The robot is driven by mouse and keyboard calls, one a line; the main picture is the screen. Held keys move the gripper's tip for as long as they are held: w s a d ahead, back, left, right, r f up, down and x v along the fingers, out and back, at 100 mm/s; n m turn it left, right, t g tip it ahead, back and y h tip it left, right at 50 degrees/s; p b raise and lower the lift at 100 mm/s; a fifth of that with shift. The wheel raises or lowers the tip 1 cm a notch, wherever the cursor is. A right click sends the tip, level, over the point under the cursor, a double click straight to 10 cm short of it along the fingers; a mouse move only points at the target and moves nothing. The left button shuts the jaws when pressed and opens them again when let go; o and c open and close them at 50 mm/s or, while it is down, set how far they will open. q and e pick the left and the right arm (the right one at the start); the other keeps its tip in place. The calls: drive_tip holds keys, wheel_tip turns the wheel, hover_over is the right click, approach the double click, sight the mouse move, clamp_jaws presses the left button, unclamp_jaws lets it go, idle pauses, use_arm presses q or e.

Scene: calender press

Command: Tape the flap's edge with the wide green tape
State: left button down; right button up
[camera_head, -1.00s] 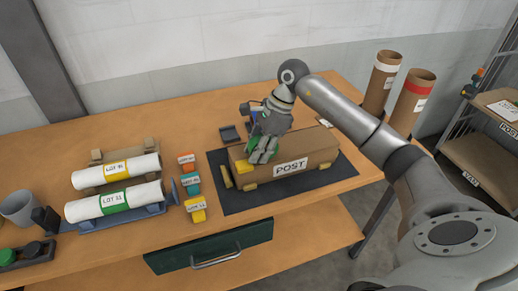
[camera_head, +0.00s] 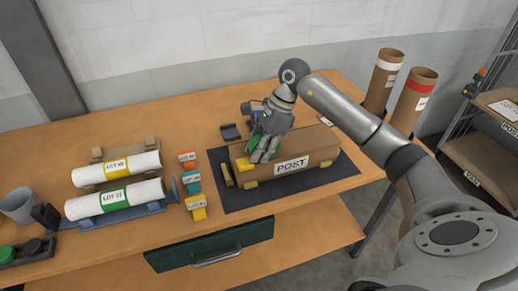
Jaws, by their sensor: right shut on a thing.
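A closed brown box (camera_head: 312,148) with a white POST label (camera_head: 292,164) lies on a dark mat (camera_head: 232,200). My right gripper (camera_head: 262,152) points down over the left part of the box top. It is shut on a green thing (camera_head: 254,143), probably the wide green tape; the fingers hide much of it. I cannot tell whether the green touches the box. The flap's edge is not clear under the gripper. A yellow piece (camera_head: 244,164) sits at the box's left end. My left gripper is not in view.
Left of the mat lie several small labelled blocks (camera_head: 192,182). Two white rolls (camera_head: 115,170) rest on a cradle further left, with a grey cup (camera_head: 19,206) beyond. Brown tubes (camera_head: 411,103) stand at the right. A dark holder (camera_head: 231,132) is behind the box.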

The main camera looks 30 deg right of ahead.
drive_tip(key=shift+d+f, duration=0.1)
drive_tip(key=shift+d, duration=0.05)
drive_tip(key=shift+s+d+b, duration=0.15)
drive_tip(key=shift+d+b, duration=0.15)
drive_tip(key=shift+d, duration=0.15)
idle(0.4)
drive_tip(key=shift+s+d+b, duration=0.15)
drive_tip(key=shift+d+b, duration=0.25)
drive_tip(key=shift+d, duration=0.15)
drive_tip(key=shift+d+f, duration=0.15)
drive_tip(key=shift+s+d+b, duration=0.15)
drive_tip(key=shift+d+b, duration=0.2)
drive_tip(key=shift+d, duration=0.05)
drive_tip(key=shift+d, duration=0.1)
drive_tip(key=shift+d, duration=0.1)
drive_tip(key=shift+s+d, duration=0.15)
drive_tip(key=shift+d, duration=0.3)
